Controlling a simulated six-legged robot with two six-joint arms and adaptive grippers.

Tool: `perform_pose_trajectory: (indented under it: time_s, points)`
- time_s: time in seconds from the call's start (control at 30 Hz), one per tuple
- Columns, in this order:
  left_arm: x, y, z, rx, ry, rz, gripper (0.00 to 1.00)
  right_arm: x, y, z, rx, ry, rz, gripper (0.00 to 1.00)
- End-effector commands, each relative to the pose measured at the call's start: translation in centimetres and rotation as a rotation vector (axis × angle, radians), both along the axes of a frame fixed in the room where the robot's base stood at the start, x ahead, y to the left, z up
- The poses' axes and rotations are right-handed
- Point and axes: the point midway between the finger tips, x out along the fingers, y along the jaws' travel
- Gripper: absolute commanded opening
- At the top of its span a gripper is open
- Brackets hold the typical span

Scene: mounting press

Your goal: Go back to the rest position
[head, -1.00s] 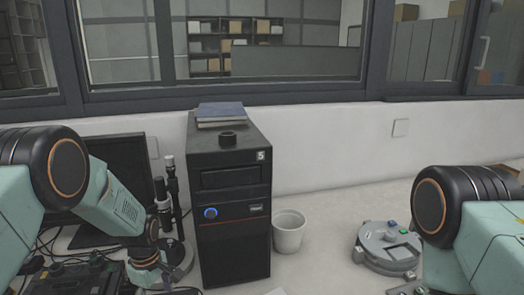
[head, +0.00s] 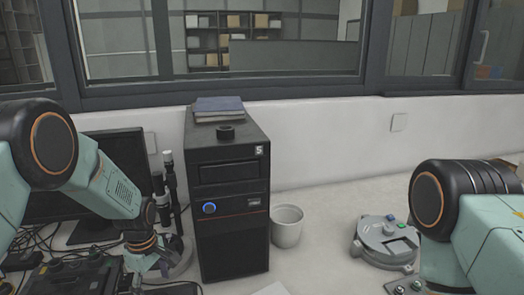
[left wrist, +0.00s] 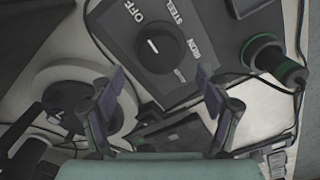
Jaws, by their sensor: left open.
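My left gripper (head: 150,268) hangs low at the left of the head view, in front of the monitor and left of the black tower (head: 230,255). In the left wrist view its two fingers (left wrist: 158,92) are spread apart with nothing between them. Beneath them is a dark control box (left wrist: 190,95) with a round knob (left wrist: 160,47) and the words OFF, STEEL and IRON. The fingers appear to hang above it; the exact gap cannot be told. My right arm enters at the right of the head view, and its gripper is out of the picture.
Books (head: 219,106) and a black ring (head: 225,132) lie on the tower. A monitor (head: 115,150) and dark upright instrument (head: 170,190) are at left. Bench between cup and device is clear.

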Motion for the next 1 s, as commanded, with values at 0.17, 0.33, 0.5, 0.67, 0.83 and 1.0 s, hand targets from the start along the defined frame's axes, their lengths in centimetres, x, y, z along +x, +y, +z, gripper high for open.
perform_pose_trajectory:
  time_s: [0.17,0.33,0.5,0.67,0.83,1.0]
  points:
    - [0.0,0.0,3.2,0.000,-0.002,0.000,0.76,0.0,0.0,0.0,0.000,0.000,0.000,0.72]
    - [0.0,0.0,5.7,0.001,-0.001,0.000,0.76,0.0,0.0,0.0,0.000,0.000,0.000,0.72]
    - [-0.2,0.0,6.4,0.000,0.006,0.000,0.76,0.0,0.0,0.0,0.000,0.000,0.000,0.72]
    - [-0.2,0.0,4.0,0.000,0.005,0.000,0.76,0.0,0.0,0.0,0.000,0.000,0.000,0.72]
    - [-0.2,0.0,1.3,0.000,0.005,0.000,0.76,0.0,0.0,0.0,0.000,0.000,0.000,0.72]
    - [-0.1,0.0,-1.6,0.001,0.003,0.000,0.76,0.0,0.0,0.0,0.000,0.000,0.000,0.72]
